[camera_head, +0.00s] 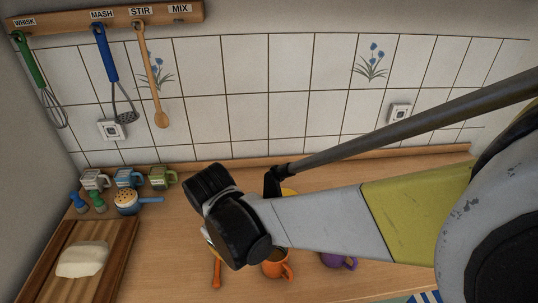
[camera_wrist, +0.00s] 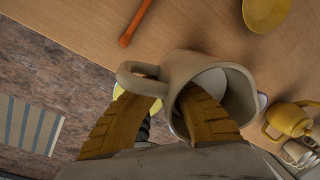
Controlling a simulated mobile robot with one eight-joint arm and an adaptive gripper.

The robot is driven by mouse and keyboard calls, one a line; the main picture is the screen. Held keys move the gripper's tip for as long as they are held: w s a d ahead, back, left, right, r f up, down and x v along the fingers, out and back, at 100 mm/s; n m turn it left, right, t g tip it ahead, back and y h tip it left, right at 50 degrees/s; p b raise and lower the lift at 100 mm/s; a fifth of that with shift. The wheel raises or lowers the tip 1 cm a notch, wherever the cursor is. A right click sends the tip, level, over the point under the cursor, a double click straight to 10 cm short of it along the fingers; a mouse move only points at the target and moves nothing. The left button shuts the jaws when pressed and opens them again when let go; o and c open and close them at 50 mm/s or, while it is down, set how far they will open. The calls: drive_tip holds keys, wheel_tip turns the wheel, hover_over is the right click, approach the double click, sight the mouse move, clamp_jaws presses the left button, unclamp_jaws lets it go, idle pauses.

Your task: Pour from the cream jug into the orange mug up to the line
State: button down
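The orange mug (camera_head: 275,268) stands upright on the wooden counter in the head view, partly behind my wrist. Its inside and any line are not clear. A cream jug (camera_wrist: 240,92) fills the middle of the wrist view, its round handle (camera_wrist: 130,78) at the left. My gripper (camera_wrist: 163,98) has two yellow ribbed fingers, seen apart with the jug's near wall between them. The right finger overlaps the jug's mouth; the left one is outside, below the handle. I cannot tell whether they press on the wall. In the head view my wrist hides the jug.
A purple mug (camera_head: 337,260) stands right of the orange one. An orange-tipped utensil (camera_head: 217,270) lies left of it. Several mugs (camera_head: 128,178), a blue-handled pot (camera_head: 127,203) and a board (camera_head: 110,262) with a pale loaf (camera_head: 82,259) are at left. Tiled wall (camera_head: 240,90) stands behind.

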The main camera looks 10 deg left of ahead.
wheel_tip(320, 180, down, 2)
drive_tip(key=shift+a+f+g+y+b, duration=0.15)
drive_tip(key=shift+f+g+y+b, duration=0.15)
drive_tip(key=shift+y+b, duration=0.2)
drive_tip(key=shift+s+a+r+g+y, duration=0.15)
drive_tip(key=shift+s+a+g+y, duration=0.2)
drive_tip(key=shift+y, duration=0.15)
drive_tip(key=shift+a+r+y, duration=0.15)
drive_tip(key=shift+r+y, duration=0.3)
drive_tip(key=shift+y, duration=0.15)
